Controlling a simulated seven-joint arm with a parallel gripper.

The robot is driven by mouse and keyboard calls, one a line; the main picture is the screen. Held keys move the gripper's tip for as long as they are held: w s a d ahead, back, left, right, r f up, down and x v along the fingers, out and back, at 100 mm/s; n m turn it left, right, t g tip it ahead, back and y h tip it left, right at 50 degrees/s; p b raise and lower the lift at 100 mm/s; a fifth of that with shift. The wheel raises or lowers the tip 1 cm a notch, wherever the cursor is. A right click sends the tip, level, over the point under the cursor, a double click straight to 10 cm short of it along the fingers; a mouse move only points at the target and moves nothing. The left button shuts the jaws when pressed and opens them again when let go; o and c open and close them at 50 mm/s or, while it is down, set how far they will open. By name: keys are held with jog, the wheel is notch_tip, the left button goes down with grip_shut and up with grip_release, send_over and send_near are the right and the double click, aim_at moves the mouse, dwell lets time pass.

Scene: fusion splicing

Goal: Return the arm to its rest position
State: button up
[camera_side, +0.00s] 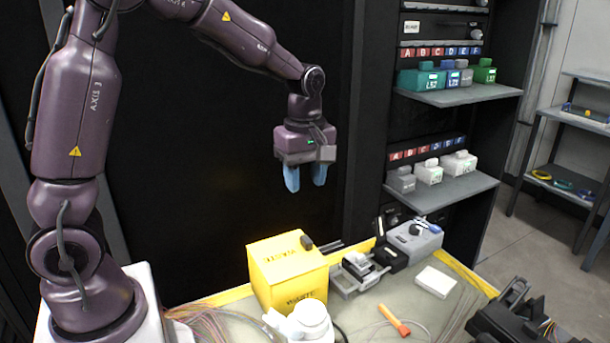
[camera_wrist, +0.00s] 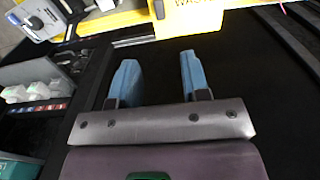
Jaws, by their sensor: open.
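My gripper (camera_side: 306,178) hangs above and behind the workbench in the side view, with its blue fingers apart and pointing down. It also shows in the wrist view (camera_wrist: 157,72), where nothing is between the two fingers. My purple arm is raised, with its upper part reaching across from the left. The gripper is well above the yellow waste box (camera_side: 288,272) and touches nothing.
The bench holds splicing devices (camera_side: 358,272), a grey unit (camera_side: 414,238), a white block (camera_side: 436,281) and an orange-handled tool (camera_side: 396,321). Shelves (camera_side: 462,94) with labelled boxes stand right of my gripper. A dark panel (camera_side: 230,130) is behind it. Air around the gripper is clear.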

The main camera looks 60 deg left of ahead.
dwell(0.3)
jog(key=s+d+r+m+t, duration=0.2)
jog(key=s+r+m, duration=0.3)
jog(key=s+m, duration=0.3)
jog(key=s+d+r+m+t, duration=0.3)
jog(key=s+d+r+m, duration=0.1)
jog(key=s+m, duration=0.5)
jog(key=shift+d+r+m+t, duration=0.35)
jog(key=shift+d+m, duration=0.15)
jog(key=shift+d, duration=0.25)
